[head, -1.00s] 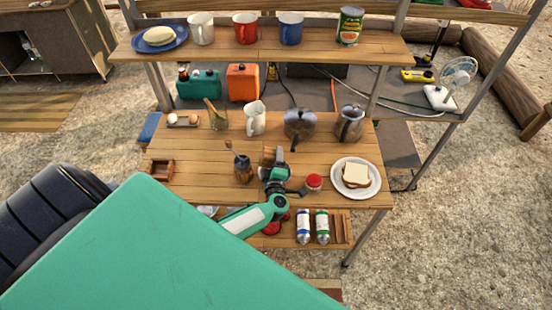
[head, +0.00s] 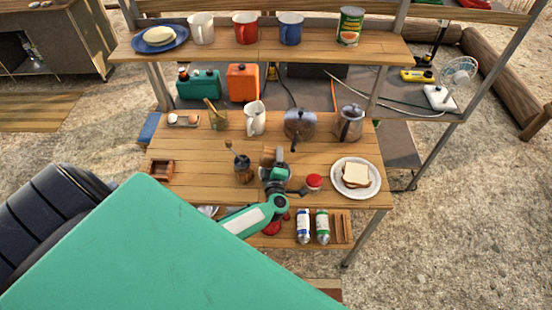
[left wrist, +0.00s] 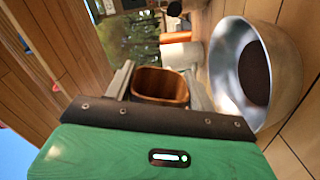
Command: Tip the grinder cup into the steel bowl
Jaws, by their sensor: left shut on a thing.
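My left gripper (head: 272,160) is over the table's middle in the head view. In the left wrist view its two fingers are shut on the brown wooden grinder cup (left wrist: 161,87), one on each side. The cup (head: 267,155) shows small in the head view. The steel bowl (left wrist: 291,65) stands to the right of the cup in the left wrist view, apart from it in the picture, with dark brown grounds (left wrist: 253,73) inside. In the head view my gripper hides most of the bowl. The hand grinder (head: 243,171) stands left of my gripper. My right gripper is not in view.
A kettle (head: 299,122), a metal pot (head: 350,123) and a white jug (head: 255,122) stand behind. A small wooden tray (head: 160,172) is at left. The table's left part is mostly clear.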

